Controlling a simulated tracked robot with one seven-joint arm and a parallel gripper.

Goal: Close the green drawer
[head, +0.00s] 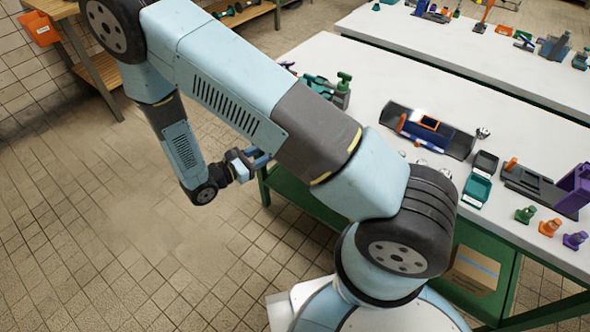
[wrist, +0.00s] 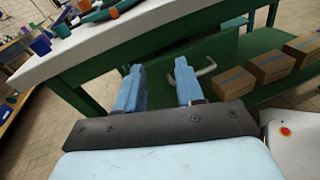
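The green drawer front (wrist: 218,48) appears as a dark green panel under the white tabletop in the wrist view. A pale bent handle (wrist: 206,74) shows just beyond and to the right of my right finger's tip. My gripper (wrist: 158,70) is open, with its two blue fingers apart and nothing held between them. In the head view my gripper (head: 256,158) is beside the left end of the green bench, near tabletop height. My arm hides much of the bench front there. I cannot tell how far the drawer is out, or whether a finger touches the handle.
The white tabletop (head: 390,80) holds a tray (head: 430,135), bins and small coloured parts. Cardboard boxes (wrist: 270,66) stand on the green shelf to the right in the wrist view. The tiled floor (head: 90,220) left of the bench is clear. A second bench (head: 480,45) stands behind.

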